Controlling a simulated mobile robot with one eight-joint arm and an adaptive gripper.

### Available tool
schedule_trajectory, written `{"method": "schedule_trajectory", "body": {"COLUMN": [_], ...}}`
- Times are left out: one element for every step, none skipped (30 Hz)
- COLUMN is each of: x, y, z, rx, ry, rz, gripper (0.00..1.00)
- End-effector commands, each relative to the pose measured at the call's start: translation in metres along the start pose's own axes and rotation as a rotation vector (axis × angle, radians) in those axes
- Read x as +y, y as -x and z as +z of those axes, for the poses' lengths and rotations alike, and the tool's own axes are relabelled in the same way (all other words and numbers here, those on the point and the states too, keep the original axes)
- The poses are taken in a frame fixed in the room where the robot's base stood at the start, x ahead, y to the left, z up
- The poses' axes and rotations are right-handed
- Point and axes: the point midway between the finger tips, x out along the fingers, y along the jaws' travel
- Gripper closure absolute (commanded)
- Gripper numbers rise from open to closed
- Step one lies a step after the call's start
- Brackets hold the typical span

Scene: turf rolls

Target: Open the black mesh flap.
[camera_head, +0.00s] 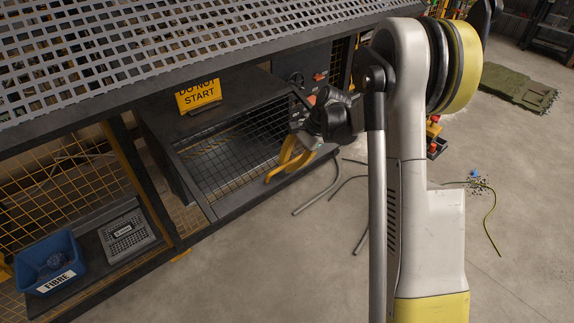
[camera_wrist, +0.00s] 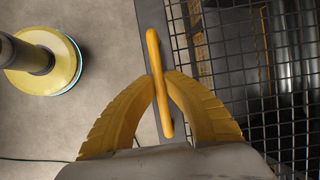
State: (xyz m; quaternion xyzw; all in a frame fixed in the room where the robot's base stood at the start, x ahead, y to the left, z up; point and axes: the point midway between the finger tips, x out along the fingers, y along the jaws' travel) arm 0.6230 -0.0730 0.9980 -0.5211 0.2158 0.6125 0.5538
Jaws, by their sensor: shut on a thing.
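The black mesh flap (camera_head: 225,165) is a dark grid in a grey frame across the front opening of the machine, below the perforated top. In the wrist view the flap (camera_wrist: 235,75) fills the right side, with its grey frame edge running beside a yellow bar handle (camera_wrist: 153,55). My gripper (camera_head: 290,165) has yellow curved fingers at the flap's lower right edge. In the wrist view my gripper (camera_wrist: 160,82) is shut, its fingertips on both sides of the handle's middle. In the head view the handle is hidden by the fingers.
A yellow "DO NOT START" sign (camera_head: 198,95) stands on the ledge above the flap. A blue FIBRE bin (camera_head: 48,265) and a grey crate (camera_head: 128,236) sit at lower left. Bent rods (camera_head: 318,192) lie on the floor near the gripper. Concrete floor in front is mostly clear.

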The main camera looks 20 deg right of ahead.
Motion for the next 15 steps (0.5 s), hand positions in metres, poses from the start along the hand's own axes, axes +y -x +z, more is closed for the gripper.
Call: {"method": "schedule_trajectory", "body": {"x": [0.0004, 0.0004, 0.0003, 0.0002, 0.0002, 0.0001, 0.0001, 0.0001, 0.0, 0.0, 0.0, 0.0, -0.0001, -0.0001, -0.0002], "y": [-0.0003, -0.0003, -0.0003, -0.0003, -0.0003, -0.0002, -0.0002, -0.0002, -0.0002, -0.0002, -0.0002, 0.0004, 0.0014, 0.0032, 0.0067], "z": [0.0004, 0.0004, 0.0004, 0.0003, 0.0003, 0.0002, 0.0002, 0.0002, 0.0001, 0.0001, 0.0001, 0.0, 0.0, -0.0001, -0.0001], "rx": [-0.001, -0.001, -0.001, -0.001, -0.001, -0.001, 0.0, 0.0, 0.0, 0.0, 0.0, 0.0, 0.0, 0.0, 0.0], "ry": [0.0, 0.0, 0.0, 0.0, 0.0, 0.0, 0.0, 0.0, 0.0, 0.0, 0.0, 0.0, 0.0, 0.0, -0.001], "rz": [0.001, 0.001, 0.001, 0.001, 0.001, 0.0, 0.0, 0.0, 0.0, 0.0, 0.0, 0.0, 0.0, 0.0, 0.0], "gripper": [0.87, 0.78, 0.66, 0.66, 0.66, 0.66, 0.66, 0.66, 0.66, 0.66, 0.66, 0.66, 0.66, 0.66, 0.66]}}
